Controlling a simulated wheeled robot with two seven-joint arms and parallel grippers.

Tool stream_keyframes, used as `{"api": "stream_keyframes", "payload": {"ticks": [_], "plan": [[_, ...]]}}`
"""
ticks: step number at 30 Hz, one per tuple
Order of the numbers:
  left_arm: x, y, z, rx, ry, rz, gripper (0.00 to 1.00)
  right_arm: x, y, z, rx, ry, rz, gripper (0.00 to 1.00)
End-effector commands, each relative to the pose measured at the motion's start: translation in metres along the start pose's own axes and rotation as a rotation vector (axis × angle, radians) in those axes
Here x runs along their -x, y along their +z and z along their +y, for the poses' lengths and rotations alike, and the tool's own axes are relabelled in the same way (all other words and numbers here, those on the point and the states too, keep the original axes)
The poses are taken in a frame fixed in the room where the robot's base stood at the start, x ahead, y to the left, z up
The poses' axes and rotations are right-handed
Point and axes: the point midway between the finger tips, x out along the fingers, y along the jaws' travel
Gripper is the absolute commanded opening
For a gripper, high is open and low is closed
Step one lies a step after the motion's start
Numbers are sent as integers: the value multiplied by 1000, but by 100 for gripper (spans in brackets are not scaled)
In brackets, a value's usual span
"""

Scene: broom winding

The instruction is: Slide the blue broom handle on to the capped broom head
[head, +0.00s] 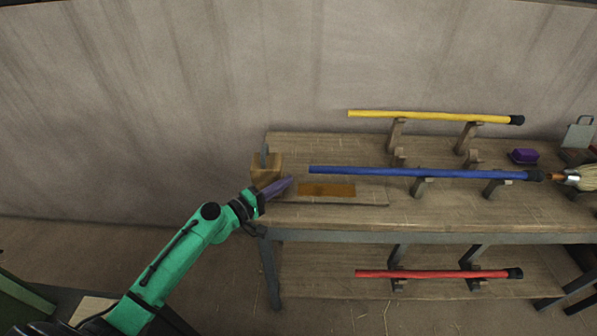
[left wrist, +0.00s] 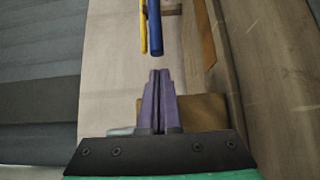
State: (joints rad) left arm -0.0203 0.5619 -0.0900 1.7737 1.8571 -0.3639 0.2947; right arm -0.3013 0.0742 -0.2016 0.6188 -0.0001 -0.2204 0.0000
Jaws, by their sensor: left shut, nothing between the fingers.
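The blue broom handle (head: 420,173) lies level on two wooden rests above the workbench, its black end to the right. The broom head (head: 581,178), with pale bristles and a copper-coloured cap, is at the right edge of the head view, close to that black end; I cannot tell if they touch. My left gripper (head: 290,182) is shut and empty, just left of the handle's free left end. In the left wrist view, the closed purple fingers (left wrist: 159,73) point at the end of the blue handle (left wrist: 155,30), with a gap between. My right gripper is not in view.
A yellow handle (head: 430,116) rests behind the blue one, and a red handle (head: 430,274) on the lower shelf. A wooden block (head: 266,166) stands behind my gripper. A brown strip (head: 327,189) lies on the bench (head: 330,220). A purple block (head: 524,156) sits back right.

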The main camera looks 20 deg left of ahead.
Motion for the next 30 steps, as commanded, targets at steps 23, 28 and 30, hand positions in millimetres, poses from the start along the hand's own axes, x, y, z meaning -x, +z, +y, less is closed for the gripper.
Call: {"api": "stream_keyframes", "payload": {"ticks": [23, 28, 30], "plan": [[-61, 8, 0, 1, 0, -3, 0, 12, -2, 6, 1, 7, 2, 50], [-85, 31, 1, 2, 1, -3, 0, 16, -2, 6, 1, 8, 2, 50], [-92, 39, 1, 0, 0, -3, 0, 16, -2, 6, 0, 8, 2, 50]]}}
